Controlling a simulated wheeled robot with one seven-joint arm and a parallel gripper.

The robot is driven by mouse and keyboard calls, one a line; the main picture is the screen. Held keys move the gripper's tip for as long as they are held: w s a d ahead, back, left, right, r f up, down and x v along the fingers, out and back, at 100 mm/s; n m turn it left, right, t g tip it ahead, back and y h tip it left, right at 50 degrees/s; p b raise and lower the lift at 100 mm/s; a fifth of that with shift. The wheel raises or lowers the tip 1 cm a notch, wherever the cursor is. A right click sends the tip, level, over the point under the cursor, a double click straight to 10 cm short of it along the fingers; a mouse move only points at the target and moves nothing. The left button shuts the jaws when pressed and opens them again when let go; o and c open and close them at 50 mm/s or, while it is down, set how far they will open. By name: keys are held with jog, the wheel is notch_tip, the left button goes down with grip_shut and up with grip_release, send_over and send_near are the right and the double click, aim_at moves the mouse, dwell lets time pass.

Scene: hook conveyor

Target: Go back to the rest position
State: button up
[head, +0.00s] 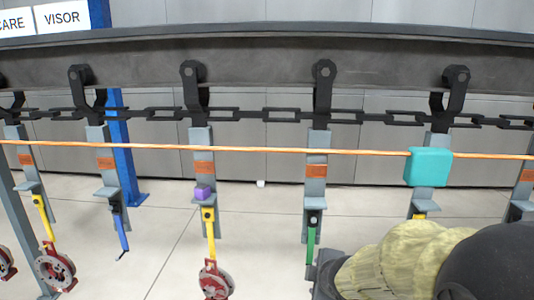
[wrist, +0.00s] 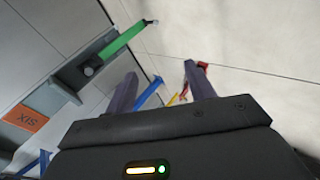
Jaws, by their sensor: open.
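My gripper (head: 325,270) is at the lower right of the head view, partly cut off by the bottom edge, beside the lower end of a grey hanger (head: 317,170) with a green hook (head: 311,240). In the wrist view its two fingers (wrist: 160,85) stand well apart with nothing held between them. There the green hook (wrist: 122,42) runs up and to the right, to the left of and beyond the fingers. Its hanger (wrist: 48,98) carries an orange label reading "SIX" (wrist: 26,117).
Several grey hangers hang from a black chain (head: 280,114) under a dark beam (head: 270,65). An orange line (head: 270,150) crosses in front. Red wheels (head: 215,282) hang at lower left. A blue post (head: 120,150) stands behind.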

jog(key=s+d+f+m+g+h+b, duration=0.1)
jog(key=s+d+f+m+g+b, duration=0.1)
jog(key=s+f+m+g, duration=0.4)
jog(key=s+d+f+m, duration=0.1)
jog(key=s+f+m, duration=0.4)
jog(key=s+m, duration=0.3)
jog(key=shift+s+m+g, duration=0.3)
jog(key=shift+s+m, duration=0.05)
jog(key=shift+m, duration=0.65)
jog(key=shift+d, duration=0.1)
